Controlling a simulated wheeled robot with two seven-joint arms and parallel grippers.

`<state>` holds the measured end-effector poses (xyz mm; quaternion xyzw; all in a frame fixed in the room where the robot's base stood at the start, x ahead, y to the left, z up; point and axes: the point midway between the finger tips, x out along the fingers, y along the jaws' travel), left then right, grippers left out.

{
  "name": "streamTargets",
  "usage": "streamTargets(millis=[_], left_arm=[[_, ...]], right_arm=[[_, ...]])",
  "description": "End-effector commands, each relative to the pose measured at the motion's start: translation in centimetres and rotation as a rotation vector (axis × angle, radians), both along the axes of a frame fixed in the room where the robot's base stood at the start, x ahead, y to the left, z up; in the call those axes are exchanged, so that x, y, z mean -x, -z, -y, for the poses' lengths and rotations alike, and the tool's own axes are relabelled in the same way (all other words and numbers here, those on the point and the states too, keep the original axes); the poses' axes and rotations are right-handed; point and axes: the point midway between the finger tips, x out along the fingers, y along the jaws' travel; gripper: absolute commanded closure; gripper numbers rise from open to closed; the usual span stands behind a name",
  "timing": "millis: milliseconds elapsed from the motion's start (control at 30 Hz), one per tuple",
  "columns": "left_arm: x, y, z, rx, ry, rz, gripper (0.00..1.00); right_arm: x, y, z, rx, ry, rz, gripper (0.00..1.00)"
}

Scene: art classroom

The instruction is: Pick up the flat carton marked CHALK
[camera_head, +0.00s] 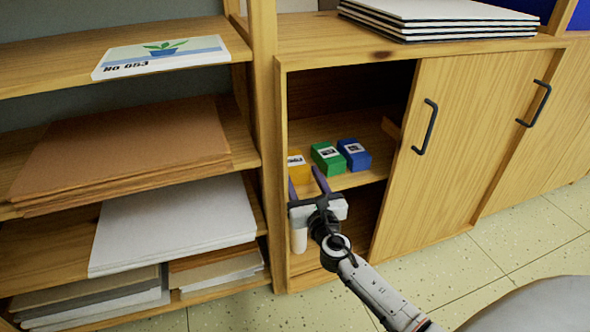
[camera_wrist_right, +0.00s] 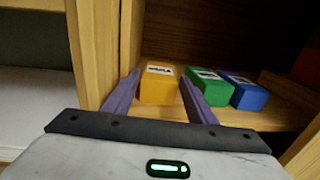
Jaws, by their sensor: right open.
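Three small cartons stand in a row on the upper shelf inside the open cabinet: a yellow one (camera_head: 297,167), a green one (camera_head: 327,158) and a blue one (camera_head: 354,154). Each has a pale label, too small to read, so I cannot tell which is marked CHALK. My right gripper (camera_head: 304,179) is open, with its purple fingers pointing into the cabinet at the yellow carton. In the right wrist view the yellow carton (camera_wrist_right: 158,86) appears between the fingertips, not gripped. The green (camera_wrist_right: 208,86) and blue (camera_wrist_right: 243,92) cartons are right of the fingers. My left gripper is out of view.
The cabinet's left side post (camera_head: 267,110) is close to the left finger. A sliding door (camera_head: 450,150) covers the cabinet's right part. Open shelves with brown sheets (camera_head: 125,145) and white sheets (camera_head: 175,222) stand at left. Black-edged boards (camera_head: 440,15) lie on top.

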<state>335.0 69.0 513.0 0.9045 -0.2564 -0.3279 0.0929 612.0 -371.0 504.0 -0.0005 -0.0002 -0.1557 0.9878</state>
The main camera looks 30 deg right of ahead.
Motion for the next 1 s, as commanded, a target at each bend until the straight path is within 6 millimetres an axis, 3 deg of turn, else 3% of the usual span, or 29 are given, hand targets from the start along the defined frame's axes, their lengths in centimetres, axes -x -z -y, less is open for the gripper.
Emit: streamTargets(millis=[333, 500, 767, 1000], left_arm=[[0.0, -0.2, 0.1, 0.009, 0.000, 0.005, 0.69], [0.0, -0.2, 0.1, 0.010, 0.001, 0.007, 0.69], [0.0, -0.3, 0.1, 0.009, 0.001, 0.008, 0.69], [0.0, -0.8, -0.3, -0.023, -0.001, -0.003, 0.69]], right_arm=[[-0.9, 0.0, 0.3, -0.001, 0.000, -0.001, 0.50], [-0.9, 0.0, 0.3, -0.001, 0.000, -0.001, 0.79], [-0.9, -0.2, 0.3, -0.001, 0.000, 0.001, 0.80], [-0.9, -1.9, 0.3, 0.000, 0.000, 0.002, 0.80]])
